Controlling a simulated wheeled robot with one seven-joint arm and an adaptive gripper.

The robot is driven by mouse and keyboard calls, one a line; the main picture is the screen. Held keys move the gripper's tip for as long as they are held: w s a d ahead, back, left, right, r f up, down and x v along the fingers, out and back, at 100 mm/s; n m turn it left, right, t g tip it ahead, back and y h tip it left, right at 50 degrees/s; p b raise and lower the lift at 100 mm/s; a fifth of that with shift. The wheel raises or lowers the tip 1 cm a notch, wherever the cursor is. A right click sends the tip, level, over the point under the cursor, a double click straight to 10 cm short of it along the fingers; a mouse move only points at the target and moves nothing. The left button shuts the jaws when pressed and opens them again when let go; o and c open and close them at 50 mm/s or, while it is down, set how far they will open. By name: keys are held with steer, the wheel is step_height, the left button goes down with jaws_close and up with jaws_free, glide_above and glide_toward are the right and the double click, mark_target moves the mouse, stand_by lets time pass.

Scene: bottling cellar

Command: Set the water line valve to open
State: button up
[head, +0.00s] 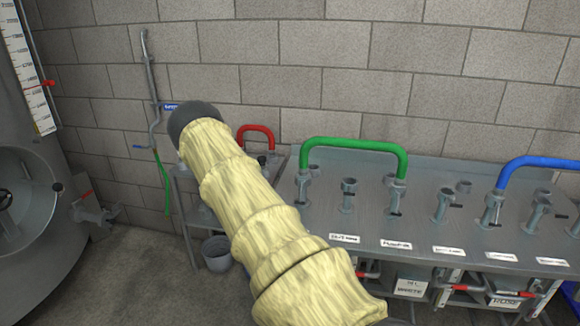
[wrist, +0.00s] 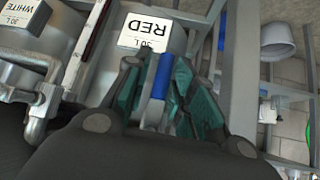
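In the wrist view, a lever with a blue sleeve (wrist: 161,76) on a pale metal bar lies between the teal fingers of my gripper (wrist: 166,82). The fingers are drawn in close on both sides of the sleeve, and I see no clear gap. The lever's valve body is hidden by the gripper, so its setting does not show. In the head view, my arm hides this lever and my gripper. A wall pipe (head: 150,75) at the left carries a blue label (head: 170,106) too small to read, a small blue lever and a green hose (head: 163,182).
A keg label reading RED (wrist: 146,32) is just beyond the fingers, with a WHITE label (wrist: 20,12) to the left. A grey bucket (head: 216,253) stands on the floor. The steel bench (head: 420,215) carries several fittings and coloured hoses. A tank (head: 25,215) is far left.

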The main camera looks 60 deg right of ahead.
steer(key=shift+w, duration=0.1)
steer(key=v, duration=1.2)
stand_by(0.6)
steer(key=s+a+f+n+y, duration=0.3)
steer(key=a+f+n, duration=0.1)
steer(key=a, duration=0.8)
steer(key=s+a+f+n+y, duration=0.3)
steer(key=a+n, duration=0.4)
steer(key=a, duration=0.6)
steer(key=s+a+f+n+y, duration=0.3)
steer(key=s+a+f+n, duration=0.2)
steer(key=a, duration=0.7)
steer(key=shift+s+a+f+g, duration=0.1)
steer(key=shift+a+f+g, duration=0.1)
steer(key=shift+f, duration=0.2)
steer(key=shift+s+a+f+g, duration=0.1)
steer(key=shift+f+g, duration=0.1)
steer(key=shift+f, duration=0.2)
steer(key=shift+d, duration=0.2)
